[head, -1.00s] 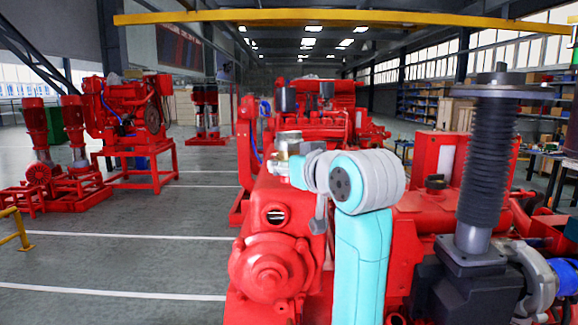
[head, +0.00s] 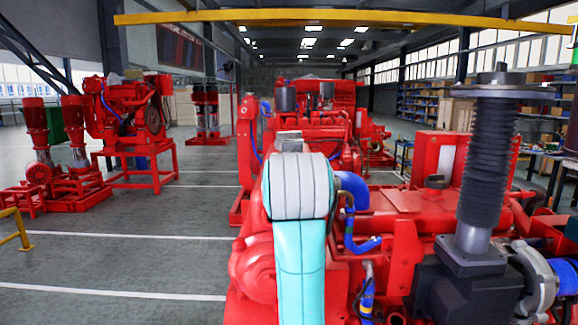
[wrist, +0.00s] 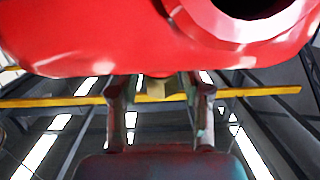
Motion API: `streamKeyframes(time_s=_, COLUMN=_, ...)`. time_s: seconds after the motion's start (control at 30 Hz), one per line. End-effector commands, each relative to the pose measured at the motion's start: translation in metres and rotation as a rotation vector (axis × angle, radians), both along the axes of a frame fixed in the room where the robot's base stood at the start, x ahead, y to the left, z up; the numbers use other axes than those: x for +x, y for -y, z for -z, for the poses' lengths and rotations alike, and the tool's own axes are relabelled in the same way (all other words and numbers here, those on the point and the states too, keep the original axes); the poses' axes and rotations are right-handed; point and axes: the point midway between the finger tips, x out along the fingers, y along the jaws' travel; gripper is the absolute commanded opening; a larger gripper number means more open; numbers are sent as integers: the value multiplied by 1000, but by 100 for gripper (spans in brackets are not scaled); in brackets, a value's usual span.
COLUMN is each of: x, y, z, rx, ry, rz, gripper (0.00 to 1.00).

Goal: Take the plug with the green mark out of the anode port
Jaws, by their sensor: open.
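In the wrist view my gripper (wrist: 160,90) shows its two fingers apart, pointing at the underside of a red casting that fills the top of the picture. A small tan and grey-green piece (wrist: 166,86) shows between the fingertips, against the edge of the casting. I cannot tell whether it is the plug, and I see no clear green mark. The anode port cannot be made out. In the head view my own arm stands in front of the red pumpset (head: 400,215) and hides the gripper.
The red casting (wrist: 90,35) has a round dark opening at upper right in the wrist view. In the head view a blue hose (head: 362,243) and a black ribbed column (head: 487,160) stand right of my arm. Open floor (head: 130,265) lies to the left.

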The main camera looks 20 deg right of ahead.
Motion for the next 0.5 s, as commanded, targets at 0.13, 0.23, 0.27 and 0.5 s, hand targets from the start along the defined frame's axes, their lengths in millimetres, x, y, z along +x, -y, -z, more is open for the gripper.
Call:
streamKeyframes(time_s=0.13, x=0, y=-4, z=0, rx=-2, ry=-1, rz=92, gripper=48)
streamKeyframes(time_s=0.23, x=1, y=-3, z=0, rx=-2, ry=-1, rz=168, gripper=48)
streamKeyframes(time_s=0.27, x=0, y=-4, z=0, rx=-3, ry=-1, rz=190, gripper=48)
streamKeyframes(time_s=0.5, x=1, y=-3, z=0, rx=-2, ry=-1, rz=380, gripper=48)
